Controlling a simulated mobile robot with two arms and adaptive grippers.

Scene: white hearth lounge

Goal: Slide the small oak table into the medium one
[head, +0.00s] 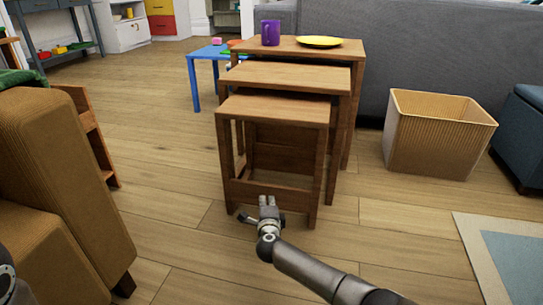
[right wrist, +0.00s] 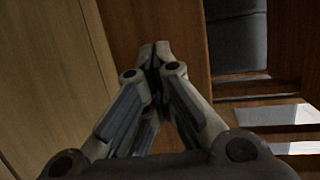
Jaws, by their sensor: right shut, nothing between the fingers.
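The small oak table (head: 275,108) stands in front of the medium oak table (head: 290,76), partly nested under it, with its top lower and its front sticking out toward me. The large table (head: 335,51) stands behind both. My right gripper (head: 268,201) is shut and empty, at the low front rail (head: 268,190) of the small table, left of its middle. In the right wrist view the shut fingertips (right wrist: 157,48) point at a brown wooden part of the table (right wrist: 150,18); I cannot tell whether they touch it. My left gripper is not in view.
A purple mug (head: 270,32) and yellow plate (head: 319,42) sit on the large table. A ribbed basket (head: 438,135) stands right. A brown armchair (head: 60,190) is close at left. A rug (head: 505,250) lies at lower right. Floor in front of the tables is clear.

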